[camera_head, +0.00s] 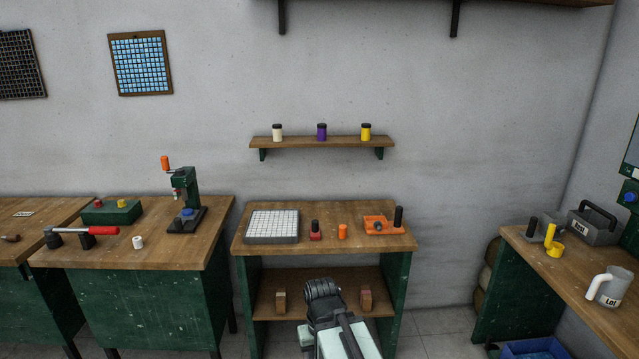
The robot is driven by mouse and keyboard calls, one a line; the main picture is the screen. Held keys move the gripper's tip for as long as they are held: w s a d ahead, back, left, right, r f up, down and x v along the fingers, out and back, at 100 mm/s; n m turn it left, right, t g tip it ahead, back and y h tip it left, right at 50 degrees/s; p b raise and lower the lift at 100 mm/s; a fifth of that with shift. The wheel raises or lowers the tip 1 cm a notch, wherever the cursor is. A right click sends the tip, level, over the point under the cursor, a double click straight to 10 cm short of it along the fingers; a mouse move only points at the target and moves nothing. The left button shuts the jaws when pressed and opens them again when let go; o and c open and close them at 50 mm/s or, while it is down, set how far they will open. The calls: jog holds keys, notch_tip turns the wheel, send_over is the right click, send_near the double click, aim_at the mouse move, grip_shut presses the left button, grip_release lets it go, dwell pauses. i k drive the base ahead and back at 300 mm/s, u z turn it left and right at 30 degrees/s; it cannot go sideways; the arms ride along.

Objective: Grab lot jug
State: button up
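The lot jug (609,288) is a white jug with dark lettering on its side and a handle pointing left. It stands upright on the wooden bench at the far right of the head view, near the picture's edge. My gripper (322,290) is the dark end of my arm at the bottom centre, in front of the middle bench's lower shelf. It is far to the left of the jug and apart from it. I cannot see its fingers clearly enough to tell open from shut.
The right bench (540,240) also bears a yellow tool (554,243), a small dark block and a grey lettered box (594,226) behind the jug. A blue crate (535,348) is on the floor below. The middle bench (390,243) stands close ahead; grey floor shows between the benches.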

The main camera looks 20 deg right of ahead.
aim_at(609, 290)
jog(key=z, duration=0.05)
jog(key=i, duration=0.7)
jog(key=z, duration=1.25)
jog(key=i, duration=2.05)
jog(key=z, duration=0.35)
